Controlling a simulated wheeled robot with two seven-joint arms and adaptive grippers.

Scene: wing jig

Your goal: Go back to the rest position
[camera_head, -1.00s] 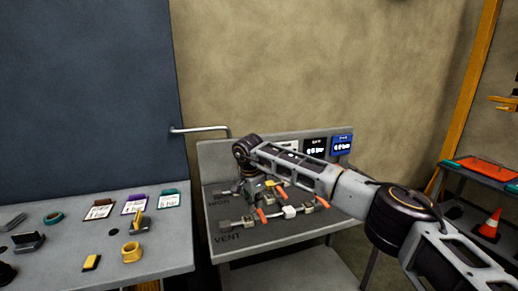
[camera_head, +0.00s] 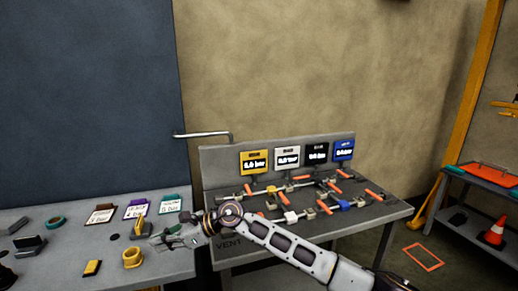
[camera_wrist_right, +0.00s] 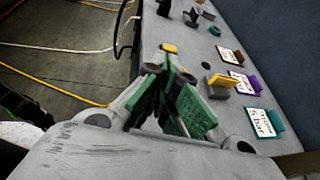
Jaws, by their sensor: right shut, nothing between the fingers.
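My right arm comes in from the lower right in the head view and reaches left across the front of the valve bench. My right gripper (camera_head: 176,238) hangs over the right part of the left table (camera_head: 165,265). In the right wrist view the right gripper (camera_wrist_right: 165,110) has its green-padded fingers shut with nothing held. My left gripper is not in view.
The valve bench (camera_head: 375,213) carries pipes, orange-handled valves and several gauge displays. An orange cone (camera_head: 495,232) stands on a right-hand shelf.

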